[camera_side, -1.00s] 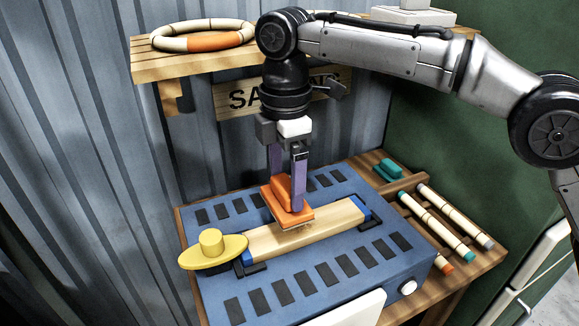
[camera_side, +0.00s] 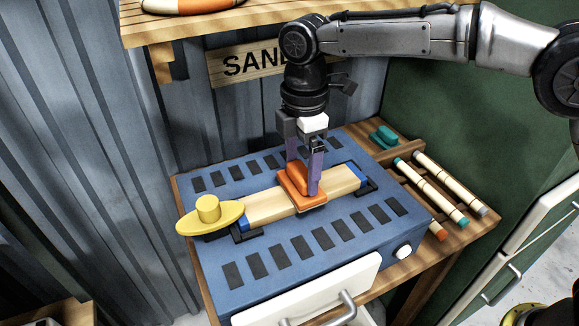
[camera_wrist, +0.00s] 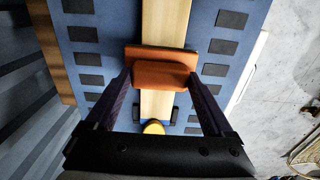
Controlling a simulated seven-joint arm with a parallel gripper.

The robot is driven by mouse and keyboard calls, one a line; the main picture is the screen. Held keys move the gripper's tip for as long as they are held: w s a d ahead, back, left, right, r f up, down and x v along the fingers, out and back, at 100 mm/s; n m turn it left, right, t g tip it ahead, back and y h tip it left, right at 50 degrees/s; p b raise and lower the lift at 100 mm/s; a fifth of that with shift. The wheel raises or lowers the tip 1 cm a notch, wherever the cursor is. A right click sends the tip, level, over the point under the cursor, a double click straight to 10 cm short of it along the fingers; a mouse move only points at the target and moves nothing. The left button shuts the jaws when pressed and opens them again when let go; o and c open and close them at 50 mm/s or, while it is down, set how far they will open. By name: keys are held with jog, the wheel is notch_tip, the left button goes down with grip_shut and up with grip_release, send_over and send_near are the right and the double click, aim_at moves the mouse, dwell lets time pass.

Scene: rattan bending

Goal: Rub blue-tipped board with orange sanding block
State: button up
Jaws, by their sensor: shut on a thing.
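The wooden board with blue ends (camera_side: 268,207) lies along the top of the blue slotted sanding table (camera_side: 300,262), between black brackets. The orange sanding block (camera_side: 296,190) sits on the board, a little right of its middle in the side view. My gripper (camera_side: 304,180) is shut on the block from both sides, pointing down. In the wrist view the block (camera_wrist: 162,72) lies across the pale board (camera_wrist: 166,22) between my two fingers. The contact under the block is largely hidden.
A yellow knobbed piece (camera_side: 210,214) is at the board's left end. A teal block (camera_side: 384,137) and several colour-tipped rods (camera_side: 450,185) lie on the wooden bench at right. A wooden shelf (camera_side: 215,22) is above, and a white drawer (camera_side: 315,295) is in front.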

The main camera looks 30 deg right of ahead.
jog(key=d, duration=0.4)
jog(key=shift+a, duration=3.9)
notch_tip(320, 180, up, 8)
jog(key=shift+d, duration=0.1)
